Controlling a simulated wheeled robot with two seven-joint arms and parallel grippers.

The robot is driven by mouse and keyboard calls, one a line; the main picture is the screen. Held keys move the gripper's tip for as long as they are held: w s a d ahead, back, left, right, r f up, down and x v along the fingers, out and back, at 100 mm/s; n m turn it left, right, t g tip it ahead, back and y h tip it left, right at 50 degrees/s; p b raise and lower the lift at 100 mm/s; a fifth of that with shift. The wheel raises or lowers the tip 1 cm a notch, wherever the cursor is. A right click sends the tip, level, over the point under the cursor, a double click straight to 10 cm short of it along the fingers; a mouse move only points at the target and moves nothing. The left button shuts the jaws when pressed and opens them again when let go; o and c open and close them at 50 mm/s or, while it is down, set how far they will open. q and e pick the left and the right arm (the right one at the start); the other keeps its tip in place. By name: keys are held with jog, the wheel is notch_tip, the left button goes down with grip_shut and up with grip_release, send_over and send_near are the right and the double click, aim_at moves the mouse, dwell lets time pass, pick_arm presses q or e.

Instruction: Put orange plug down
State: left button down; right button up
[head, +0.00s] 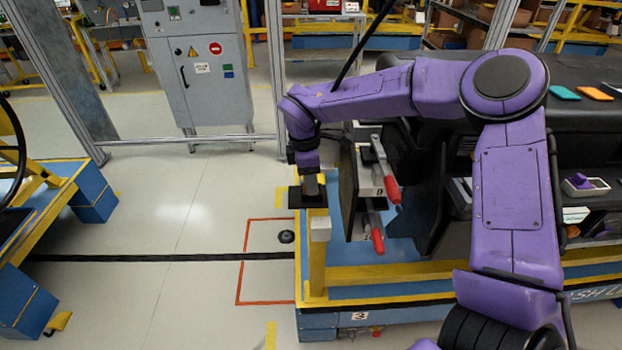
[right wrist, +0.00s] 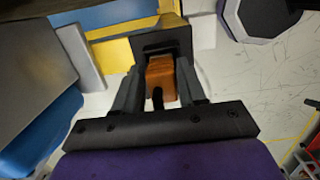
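The orange plug (right wrist: 161,82) sits between the two dark fingers of my right gripper (right wrist: 160,76) in the right wrist view. The fingers appear to touch it on both sides. A black piece shows at its near end. Its far end is at a black square holder (right wrist: 176,40); I cannot tell how far in it sits. In the head view my right gripper (head: 310,187) points down at the black holder (head: 296,198) on top of a yellow post (head: 317,262). My left gripper is not in view.
Toggle clamps with red handles (head: 390,188) stand close to the right of my right gripper. A black dashboard module (head: 590,75) lies behind and right. A grey box (head: 320,229) is on the post.

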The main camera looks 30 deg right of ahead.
jog(key=shift+s+a+f, duration=0.1)
jog(key=shift+s+f, duration=0.35)
jog(key=shift+f, duration=0.2)
jog(key=shift+r+p, duration=0.25)
jog(key=shift+p, duration=0.05)
jog(key=shift+w+r+p, duration=0.15)
jog(key=shift+r+p, duration=0.4)
jog(key=shift+p, duration=0.15)
jog(key=shift+w+r+b, duration=0.3)
jog(key=shift+r+b, duration=0.25)
notch_tip(320, 180, up, 11)
jog(key=a, duration=0.1)
jog(key=shift+w+b, duration=0.3)
jog(key=shift+b, duration=0.15)
